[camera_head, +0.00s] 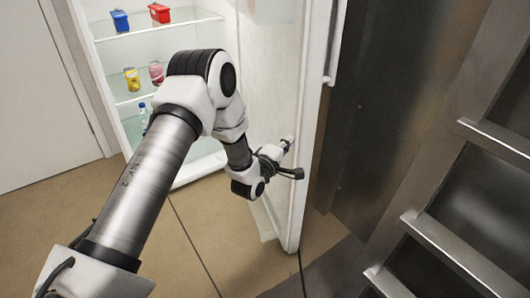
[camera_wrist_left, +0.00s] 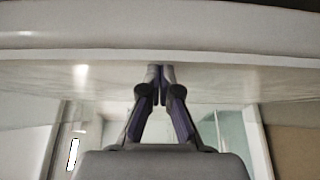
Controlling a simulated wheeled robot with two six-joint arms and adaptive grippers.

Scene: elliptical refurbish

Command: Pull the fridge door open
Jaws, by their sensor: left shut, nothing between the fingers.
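The fridge door (camera_head: 268,100) stands wide open in the head view, swung out to the right of the lit fridge interior (camera_head: 160,47). Its long handle (camera_head: 335,45) is on the outer face at the right. My left gripper (camera_head: 289,143) is at the door's inner side, near its free edge. In the left wrist view the two fingers (camera_wrist_left: 158,72) are closed together with nothing between them, their tips close to the door panel (camera_wrist_left: 220,80). I cannot tell whether they touch it. My right gripper is not in view.
Fridge shelves hold a blue container (camera_head: 120,20), a red container (camera_head: 159,13), a yellow can (camera_head: 132,79) and a pink can (camera_head: 156,73). Tan floor (camera_head: 215,225) is clear below the door.

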